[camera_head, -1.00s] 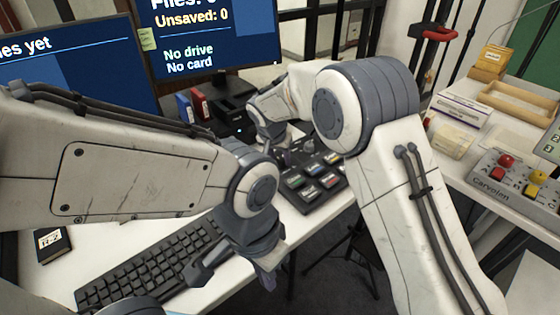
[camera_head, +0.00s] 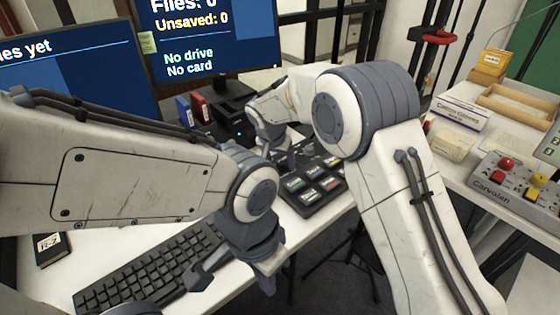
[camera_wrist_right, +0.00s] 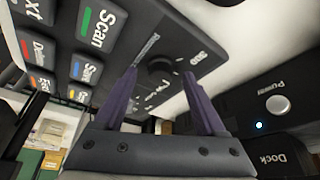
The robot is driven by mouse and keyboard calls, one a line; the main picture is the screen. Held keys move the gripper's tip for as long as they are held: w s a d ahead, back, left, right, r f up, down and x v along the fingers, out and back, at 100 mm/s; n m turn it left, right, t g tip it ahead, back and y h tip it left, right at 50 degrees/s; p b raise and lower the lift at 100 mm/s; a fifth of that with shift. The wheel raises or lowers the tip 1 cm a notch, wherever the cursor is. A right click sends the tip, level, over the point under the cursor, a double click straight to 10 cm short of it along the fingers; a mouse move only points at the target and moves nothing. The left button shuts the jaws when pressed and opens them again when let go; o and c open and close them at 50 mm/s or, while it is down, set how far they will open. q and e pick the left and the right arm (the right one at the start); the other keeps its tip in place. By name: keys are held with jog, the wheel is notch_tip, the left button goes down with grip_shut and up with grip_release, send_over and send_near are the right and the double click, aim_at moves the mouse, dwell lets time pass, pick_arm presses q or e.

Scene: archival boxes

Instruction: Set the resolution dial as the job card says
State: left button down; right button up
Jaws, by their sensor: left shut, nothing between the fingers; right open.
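The resolution dial (camera_wrist_right: 162,68) is a small dark round knob on a dark control panel (camera_wrist_right: 205,52) in the right wrist view. Small white marks and a number, partly unreadable, lie around it. My right gripper (camera_wrist_right: 160,76) is open, with one purple finger on each side of the dial; I cannot tell whether they touch it. In the head view the panel (camera_head: 311,203) stands on the desk, partly behind my right arm. My left gripper (camera_head: 268,284) is shut and empty, near the desk's front edge by the keyboard. I cannot make out a readable job card.
Coloured keys, including a Scan key (camera_wrist_right: 99,25), sit beside the dial. A dock (camera_wrist_right: 285,150) with a power button (camera_wrist_right: 278,104) is close on the right. A keyboard (camera_head: 150,270) and two monitors (camera_head: 215,40) occupy the desk. A side table holds a button box (camera_head: 510,190).

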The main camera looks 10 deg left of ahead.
jog(key=v, duration=1)
jog(key=shift+p, duration=0.35)
jog(key=shift+s+r, duration=0.1)
jog(key=shift+s, duration=0.05)
jog(key=s+d+f+n+g+y, duration=0.1)
jog(key=s+d+n, duration=0.25)
jog(key=s, duration=0.75)
jog(key=s+d+n+g, duration=0.25)
jog(key=s+d, duration=0.25)
jog(key=s, duration=0.6)
jog(key=s+d+f+n+g+y, duration=0.1)
jog(key=s+d+n, duration=0.3)
jog(key=s, duration=0.8)
notch_tip(320, 180, up, 15)
jog(key=p, duration=1.5)
jog(key=shift+w, duration=0.25)
jog(key=shift+a+f, duration=0.15)
